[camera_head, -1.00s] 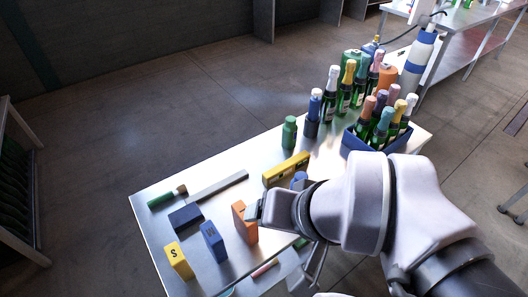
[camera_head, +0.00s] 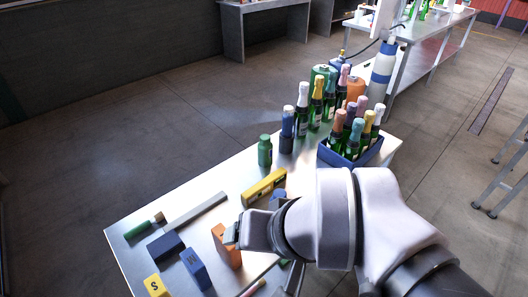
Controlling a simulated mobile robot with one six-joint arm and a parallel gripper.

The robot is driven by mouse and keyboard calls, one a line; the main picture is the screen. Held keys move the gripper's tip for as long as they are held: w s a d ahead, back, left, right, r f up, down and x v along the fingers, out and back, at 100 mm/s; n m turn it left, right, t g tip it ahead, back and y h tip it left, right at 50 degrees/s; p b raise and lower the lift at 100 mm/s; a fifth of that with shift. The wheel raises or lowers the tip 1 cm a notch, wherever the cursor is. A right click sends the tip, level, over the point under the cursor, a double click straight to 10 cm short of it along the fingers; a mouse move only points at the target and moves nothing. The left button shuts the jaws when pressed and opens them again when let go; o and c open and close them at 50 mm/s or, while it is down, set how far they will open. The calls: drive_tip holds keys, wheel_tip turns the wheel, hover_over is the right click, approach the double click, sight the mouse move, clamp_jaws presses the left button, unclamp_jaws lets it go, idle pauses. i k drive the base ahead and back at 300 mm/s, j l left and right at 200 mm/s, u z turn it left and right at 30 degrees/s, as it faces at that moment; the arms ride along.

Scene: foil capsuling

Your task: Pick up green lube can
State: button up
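A small green can (camera_head: 265,151) with a narrower top stands upright on the metal table (camera_head: 222,172), near its far edge and left of a dark blue holder with a bottle. My gripper (camera_head: 232,236) is lower in the picture, at the orange block (camera_head: 226,250), well apart from the green can. My wrist hides most of the fingers. I cannot tell whether they are open or touch the block.
A yellow level (camera_head: 264,188) lies between my gripper and the can. Bottles (camera_head: 303,112) and a blue crate (camera_head: 368,155) of bottles stand to the right. Blue blocks (camera_head: 195,268), a yellow block (camera_head: 157,287) and a grey bar (camera_head: 195,211) lie left.

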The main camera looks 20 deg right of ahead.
sight(265, 147)
drive_tip(key=z, duration=5.5)
drive_tip(key=u, duration=5.05)
drive_tip(key=i+l+u, duration=0.2)
drive_tip(key=u, duration=0.25)
drive_tip(key=i+l+u, duration=0.15)
drive_tip(key=l+u, duration=0.25)
drive_tip(key=i+l+u, duration=0.1)
drive_tip(key=l+u, duration=1.2)
